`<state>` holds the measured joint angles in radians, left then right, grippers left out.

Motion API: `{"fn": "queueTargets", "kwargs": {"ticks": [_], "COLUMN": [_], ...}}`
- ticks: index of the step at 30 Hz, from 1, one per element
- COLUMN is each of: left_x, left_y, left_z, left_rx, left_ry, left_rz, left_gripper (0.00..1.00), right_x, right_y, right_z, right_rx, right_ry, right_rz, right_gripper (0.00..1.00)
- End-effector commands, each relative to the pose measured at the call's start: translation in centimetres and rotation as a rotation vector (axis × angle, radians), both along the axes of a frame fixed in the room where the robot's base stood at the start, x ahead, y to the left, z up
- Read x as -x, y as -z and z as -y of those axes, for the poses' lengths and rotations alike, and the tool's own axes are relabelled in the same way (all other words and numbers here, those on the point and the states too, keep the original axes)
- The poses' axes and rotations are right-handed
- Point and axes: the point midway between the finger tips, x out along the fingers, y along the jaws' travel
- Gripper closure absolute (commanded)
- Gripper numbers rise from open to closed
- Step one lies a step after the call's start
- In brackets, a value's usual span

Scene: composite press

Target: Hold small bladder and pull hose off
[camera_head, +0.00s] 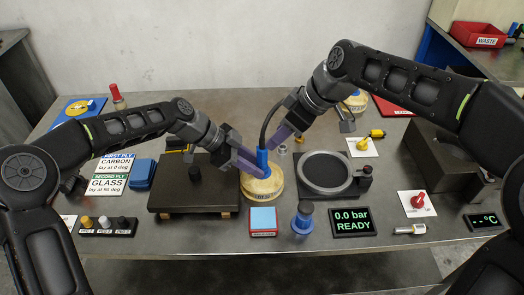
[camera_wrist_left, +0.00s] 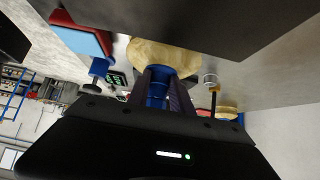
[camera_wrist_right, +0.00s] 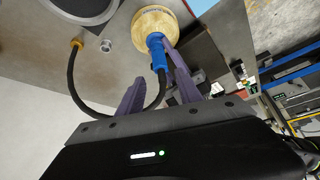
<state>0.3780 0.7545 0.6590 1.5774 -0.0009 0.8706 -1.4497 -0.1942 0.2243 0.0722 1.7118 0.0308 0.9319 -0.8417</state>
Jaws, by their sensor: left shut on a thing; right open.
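The small bladder (camera_head: 262,190) is a round tan disc on the table at the centre, with a blue neck (camera_wrist_left: 157,88) upright on it. My left gripper (camera_head: 260,168) is shut on that neck low down, just above the disc. The black hose (camera_head: 266,122) meets a blue end piece (camera_wrist_right: 157,52) on top of the neck and curves away behind my right gripper. My right gripper (camera_head: 275,142) is open; in the right wrist view its fingers stand apart on either side of the blue piece and hose. Whether they touch it I cannot tell.
A dark plate (camera_head: 180,196) lies left of the bladder and a ring on a black base (camera_head: 325,172) lies right. A blue-topped block (camera_head: 262,220), a blue knob (camera_head: 302,220) and a pressure display (camera_head: 352,221) stand in front.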

Motion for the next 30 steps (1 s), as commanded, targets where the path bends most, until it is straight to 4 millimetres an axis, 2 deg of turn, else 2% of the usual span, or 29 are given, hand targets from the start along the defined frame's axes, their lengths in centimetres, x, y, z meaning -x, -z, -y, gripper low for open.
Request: {"fn": "queueTargets", "kwargs": {"ticks": [18,24,30], "left_x": [0.0,0.0,0.0], "left_y": [-0.1,-0.1,-0.1], "left_z": [0.0,0.0,0.0], "left_rx": [0.001,0.001,0.001], "left_ry": [0.0,0.0,0.0], "left_rz": [0.001,0.001,0.001], "left_gripper": [1.0,1.0,1.0], "right_x": [-1.7,-2.1,-2.1], "right_y": [6.4,7.4,7.4], "right_z": [-3.1,-3.7,-3.7], "right_rx": [0.0,0.0,0.0], "right_ry": [-0.001,0.0,0.0], "right_rz": [-0.004,-0.002,-0.002], "right_gripper": [0.58,0.58,0.58]}}
